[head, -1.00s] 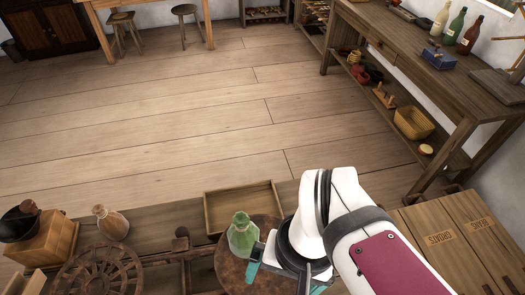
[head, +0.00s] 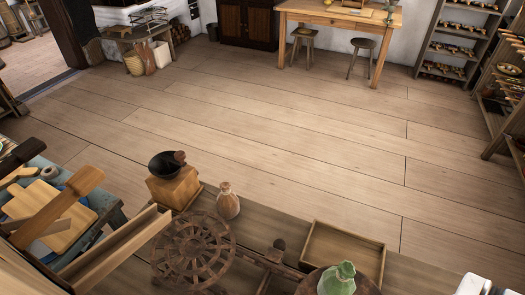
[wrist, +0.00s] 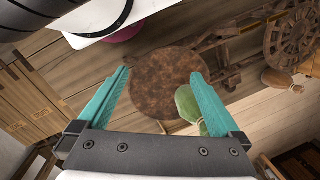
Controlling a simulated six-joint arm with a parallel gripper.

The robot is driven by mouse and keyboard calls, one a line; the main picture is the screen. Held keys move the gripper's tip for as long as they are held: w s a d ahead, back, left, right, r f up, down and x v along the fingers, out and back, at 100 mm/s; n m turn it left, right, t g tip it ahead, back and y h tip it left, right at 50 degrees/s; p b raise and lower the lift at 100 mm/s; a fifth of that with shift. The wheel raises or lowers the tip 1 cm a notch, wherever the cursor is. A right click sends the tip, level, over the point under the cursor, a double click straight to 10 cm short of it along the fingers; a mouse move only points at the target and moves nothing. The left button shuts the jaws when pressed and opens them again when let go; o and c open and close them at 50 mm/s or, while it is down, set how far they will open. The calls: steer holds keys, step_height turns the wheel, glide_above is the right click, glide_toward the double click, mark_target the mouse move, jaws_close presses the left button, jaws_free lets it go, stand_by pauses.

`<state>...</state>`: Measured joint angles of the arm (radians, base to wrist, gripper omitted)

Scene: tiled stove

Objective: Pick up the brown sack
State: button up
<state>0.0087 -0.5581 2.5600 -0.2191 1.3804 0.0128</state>
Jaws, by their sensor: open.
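A small brown sack (head: 228,202) with a tied neck stands upright on the wooden bench, just right of a wooden spoked wheel in the head view. It also shows at the right of the wrist view (wrist: 277,78). A green sack (head: 337,280) stands at the edge of a round brown disc; the wrist view shows it (wrist: 187,108) partly behind one finger. My gripper (wrist: 160,75) is open, with teal fingers and nothing held between them. It is above the round disc, close to the green sack and apart from the brown sack.
The spoked wheel (head: 192,250) and a wooden box grinder with a dark bowl (head: 173,187) stand left of the brown sack. A shallow wooden tray (head: 343,250) lies to its right. Open floor (head: 270,130) lies beyond the bench.

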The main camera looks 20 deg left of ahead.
mark_target(223, 201)
stand_by(0.6)
steer(key=w+a+f+m+g+y, duration=0.1)
steer(key=w+a+m+y, duration=0.2)
steer(key=w+a+y, duration=0.55)
steer(key=w+a+f+m+g+y, duration=0.15)
steer(key=w+a+m, duration=0.3)
steer(key=a, duration=0.85)
steer(key=w+a+f+m+t, duration=0.1)
steer(key=w+f+m+t, duration=0.1)
steer(key=w+f, duration=0.1)
steer(key=w+a+f+m+t+y, duration=0.1)
steer(key=w+a+f+m+t, duration=0.1)
steer(key=w+f+m, duration=0.1)
steer(key=w+a+f+m+t, duration=0.1)
steer(key=w+f+m+t, duration=0.1)
steer(key=w+f, duration=0.2)
steer(key=shift+w+a+f+m, duration=0.15)
steer(key=shift+w+f+m, duration=0.05)
steer(key=shift+f, duration=0.45)
steer(key=shift+w+a+f+m, duration=0.1)
steer(key=shift+w+f+m, duration=0.05)
steer(key=shift+f, duration=0.5)
steer(key=x, duration=1.6)
steer(key=shift+w+d, duration=0.1)
steer(key=shift+w, duration=0.05)
steer(key=c, duration=1.5)
steer(key=shift+r, duration=0.2)
